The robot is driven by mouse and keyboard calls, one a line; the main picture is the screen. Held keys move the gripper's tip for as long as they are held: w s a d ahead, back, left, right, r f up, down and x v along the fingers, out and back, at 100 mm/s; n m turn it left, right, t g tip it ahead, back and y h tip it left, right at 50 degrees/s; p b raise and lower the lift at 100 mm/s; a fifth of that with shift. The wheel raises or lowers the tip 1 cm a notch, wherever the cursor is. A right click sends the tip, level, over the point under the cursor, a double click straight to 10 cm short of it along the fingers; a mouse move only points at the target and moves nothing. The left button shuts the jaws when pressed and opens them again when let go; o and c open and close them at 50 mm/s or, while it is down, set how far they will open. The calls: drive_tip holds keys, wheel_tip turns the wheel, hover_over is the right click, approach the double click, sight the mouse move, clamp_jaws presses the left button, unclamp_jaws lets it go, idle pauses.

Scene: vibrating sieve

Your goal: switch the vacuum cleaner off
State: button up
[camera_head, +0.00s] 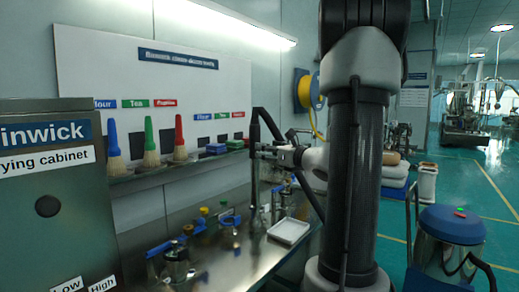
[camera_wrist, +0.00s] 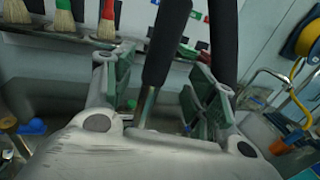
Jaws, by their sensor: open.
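The vacuum cleaner (camera_head: 451,226), a steel canister with a blue lid, stands on the floor at the right of the head view. A small green and red spot (camera_head: 460,212) shows on its lid; I cannot tell how its switch is set. My gripper (camera_head: 262,150) is far to the left of it, above the steel bench. In the wrist view my gripper (camera_wrist: 160,84) is open, with a black tube (camera_wrist: 165,45) with a metal lower end running between its fingers. I cannot tell whether either finger touches the tube. The vacuum cleaner is not recognisable in the wrist view.
The steel bench (camera_head: 215,262) holds a white tray (camera_head: 289,231) and several small fittings. Blue, green and red brushes (camera_head: 151,145) stand on a wall shelf. A grey drying cabinet (camera_head: 60,215) is at the left. A yellow hose reel (camera_head: 305,91) hangs behind. Green floor is open at right.

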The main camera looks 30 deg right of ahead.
drive_tip(key=s+a+f+n+g+y, duration=0.35)
drive_tip(key=s+a+n, duration=0.3)
drive_tip(key=a, duration=0.35)
drive_tip(key=s+a+f+n+g+y, duration=0.3)
drive_tip(key=s+a+n+g, duration=0.3)
drive_tip(key=a, duration=0.3)
drive_tip(key=s+f+n+g+h, duration=0.2)
drive_tip(key=s+n, duration=0.4)
drive_tip(key=n, duration=0.1)
drive_tip(key=s+f+n+g+h, duration=0.2)
drive_tip(key=s+f+n+g, duration=0.1)
drive_tip(key=s+n, duration=0.45)
drive_tip(key=d+n+h, duration=0.1)
drive_tip(key=n, duration=0.1)
drive_tip(key=s+d+r+n+h, duration=0.1)
drive_tip(key=n, duration=0.1)
drive_tip(key=d+r+n+h, duration=0.1)
drive_tip(key=d+n, duration=0.1)
drive_tip(key=n, duration=0.1)
drive_tip(key=shift+s+d+t+h, duration=0.1)
drive_tip(key=shift+s+t+h, duration=0.15)
drive_tip(key=shift+t, duration=0.1)
drive_tip(key=shift+w+d+r+n+h, duration=0.1)
drive_tip(key=shift+d+r+n+h, duration=0.05)
drive_tip(key=shift+d+n+h, duration=0.3)
drive_tip(key=shift+c, duration=0.4)
